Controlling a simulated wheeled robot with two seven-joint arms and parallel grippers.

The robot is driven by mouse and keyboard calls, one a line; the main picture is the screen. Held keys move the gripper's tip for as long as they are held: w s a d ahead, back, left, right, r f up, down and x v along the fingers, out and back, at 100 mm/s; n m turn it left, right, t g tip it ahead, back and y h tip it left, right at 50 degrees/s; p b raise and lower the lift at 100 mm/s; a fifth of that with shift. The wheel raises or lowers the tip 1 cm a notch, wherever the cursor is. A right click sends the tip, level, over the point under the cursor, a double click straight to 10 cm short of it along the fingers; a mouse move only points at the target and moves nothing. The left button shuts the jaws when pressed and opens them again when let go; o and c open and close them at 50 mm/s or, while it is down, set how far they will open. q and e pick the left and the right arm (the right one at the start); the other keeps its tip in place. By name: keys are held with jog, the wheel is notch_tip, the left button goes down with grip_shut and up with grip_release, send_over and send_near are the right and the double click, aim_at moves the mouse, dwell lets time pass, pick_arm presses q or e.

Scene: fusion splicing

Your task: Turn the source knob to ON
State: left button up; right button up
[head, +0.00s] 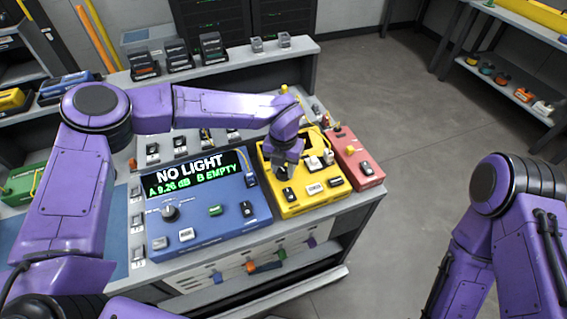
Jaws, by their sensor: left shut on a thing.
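A red box (352,160) stands at the right end of the bench, with a black knob (366,168) and a yellow-capped part on top. I cannot read its labels, so I cannot tell whether this is the source knob. The blue panel (210,225) has another dark knob (170,213). Its display (193,172) reads NO LIGHT, A 9.26 dB, B EMPTY. My left gripper (283,172) points down over the yellow box (302,206), left of the red box. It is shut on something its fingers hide. My right gripper is out of view; only that arm shows.
A raised rear shelf carries black holders (180,56) and small grey blocks (284,40). A green box (22,185) is at the left. Coloured hooks (264,266) stick out of the bench front. Open floor (420,110) lies right of the bench.

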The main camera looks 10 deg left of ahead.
aim_at(284, 170)
pick_arm(q)
jog(key=m+p, duration=0.2)
jog(key=m, duration=0.3)
jog(key=shift+r+m, duration=0.15)
jog(key=shift+m, duration=0.15)
jog(key=shift+w+m+p, duration=0.1)
jog(key=shift+m+p, duration=0.7)
jog(key=shift+m, duration=1.3)
jog(key=o, duration=1)
jog(key=shift+d, duration=0.1)
jog(key=shift+o, duration=0.2)
notch_tip(284, 170, up, 10)
jog(key=b, duration=0.2)
jog(key=shift+r+b, duration=0.15)
jog(key=shift+b, duration=0.15)
